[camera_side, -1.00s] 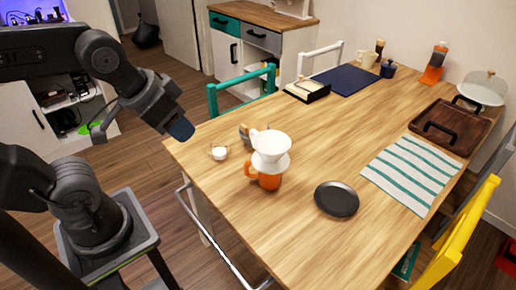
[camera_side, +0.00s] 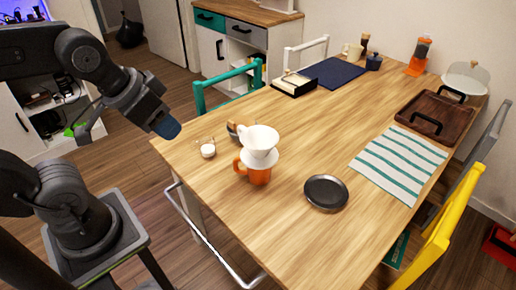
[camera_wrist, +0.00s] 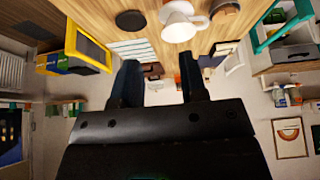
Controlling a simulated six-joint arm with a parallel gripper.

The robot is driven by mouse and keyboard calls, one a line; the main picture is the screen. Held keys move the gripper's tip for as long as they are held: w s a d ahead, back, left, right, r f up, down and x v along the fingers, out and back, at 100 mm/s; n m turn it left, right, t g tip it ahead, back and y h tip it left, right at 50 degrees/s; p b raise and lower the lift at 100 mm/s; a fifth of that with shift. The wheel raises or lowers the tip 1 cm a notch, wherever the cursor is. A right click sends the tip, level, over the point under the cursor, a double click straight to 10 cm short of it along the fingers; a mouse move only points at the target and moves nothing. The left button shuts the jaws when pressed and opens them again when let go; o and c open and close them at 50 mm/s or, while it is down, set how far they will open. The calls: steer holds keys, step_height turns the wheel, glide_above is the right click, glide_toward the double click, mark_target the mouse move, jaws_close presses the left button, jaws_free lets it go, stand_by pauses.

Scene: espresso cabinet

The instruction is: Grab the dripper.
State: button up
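The white dripper (camera_side: 260,140) sits upright on top of an orange mug (camera_side: 259,175) near the left part of the wooden table. It also shows, upside down, at the top of the wrist view (camera_wrist: 180,27). My gripper (camera_side: 167,127) is at the table's left corner, to the left of the dripper and apart from it. In the wrist view, the two dark fingers of my gripper (camera_wrist: 160,67) stand apart with nothing between them. The dripper lies beyond the fingertips in that view.
A small white cup (camera_side: 208,151) and a dark round item (camera_side: 234,130) stand close to the left of the dripper. A black plate (camera_side: 326,193) lies to its right, then a striped cloth (camera_side: 398,165) and a brown tray (camera_side: 440,120). The middle of the table (camera_side: 330,130) is clear.

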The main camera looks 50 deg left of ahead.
steer(key=g+y, duration=0.4)
steer(key=g, duration=0.1)
glide_above(268, 151)
steer(key=s+d, duration=0.3)
step_height(268, 151, down, 6)
steer(key=w+d+f, duration=0.2)
steer(key=w+f, duration=0.2)
steer(key=f, duration=0.1)
steer(key=shift+g+y, duration=0.3)
steer(key=shift+y, duration=0.1)
steer(key=shift+a+x, duration=0.15)
steer(key=shift+x, duration=3.25)
steer(key=shift+a+x, duration=0.15)
steer(key=shift+x, duration=3.25)
steer(key=shift+w+r, duration=0.1)
